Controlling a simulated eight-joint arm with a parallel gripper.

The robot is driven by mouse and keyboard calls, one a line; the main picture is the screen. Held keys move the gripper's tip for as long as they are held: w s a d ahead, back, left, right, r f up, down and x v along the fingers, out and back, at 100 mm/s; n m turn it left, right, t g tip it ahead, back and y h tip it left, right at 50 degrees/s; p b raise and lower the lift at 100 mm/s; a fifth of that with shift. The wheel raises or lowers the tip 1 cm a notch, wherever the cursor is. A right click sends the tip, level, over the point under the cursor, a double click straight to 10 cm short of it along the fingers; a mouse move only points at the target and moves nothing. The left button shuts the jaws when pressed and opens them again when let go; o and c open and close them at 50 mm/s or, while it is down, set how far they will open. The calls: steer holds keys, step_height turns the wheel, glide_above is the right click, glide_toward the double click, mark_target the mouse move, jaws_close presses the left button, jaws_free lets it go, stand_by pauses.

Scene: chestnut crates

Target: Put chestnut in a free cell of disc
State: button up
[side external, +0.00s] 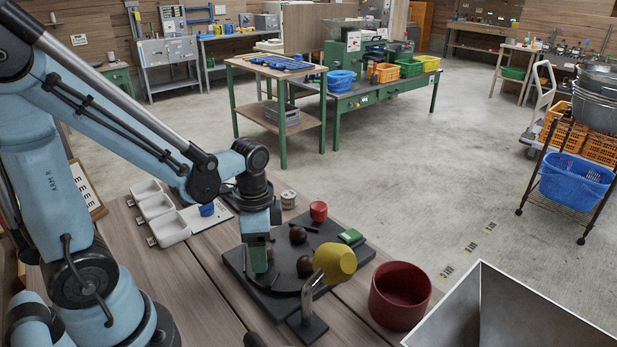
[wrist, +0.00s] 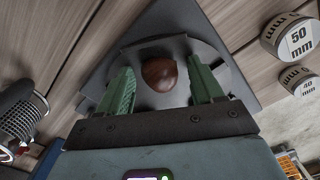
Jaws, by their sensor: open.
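My gripper (side external: 259,262) points down over the left part of the dark disc (side external: 287,277), which lies on a dark square board. Its green fingers are open. In the wrist view a brown chestnut (wrist: 160,74) sits between the fingertips (wrist: 160,72), with a gap on each side. The disc (wrist: 205,68) shows around it. In the side view, two brown chestnuts, one farther back (side external: 298,235) and one nearer the middle (side external: 304,266), lie on the disc, apart from my gripper. My fingers and the yellow cup hide some of the disc's cells.
A yellow cup (side external: 336,262) on a stand leans over the disc's near right side. A small red cup (side external: 318,211) and a green block (side external: 350,236) are at the board's back. A red pot (side external: 400,295) and metal bin (side external: 500,310) stand right. White trays (side external: 157,207) stand left.

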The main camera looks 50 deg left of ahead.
steer(key=shift+r, duration=0.15)
step_height(320, 180, up, 10)
steer(key=w+d+n+t, duration=0.2)
steer(key=n+t, duration=0.4)
steer(key=t, duration=0.1)
steer(key=shift+d+n, duration=0.3)
steer(key=shift+d, duration=0.05)
stand_by(0.4)
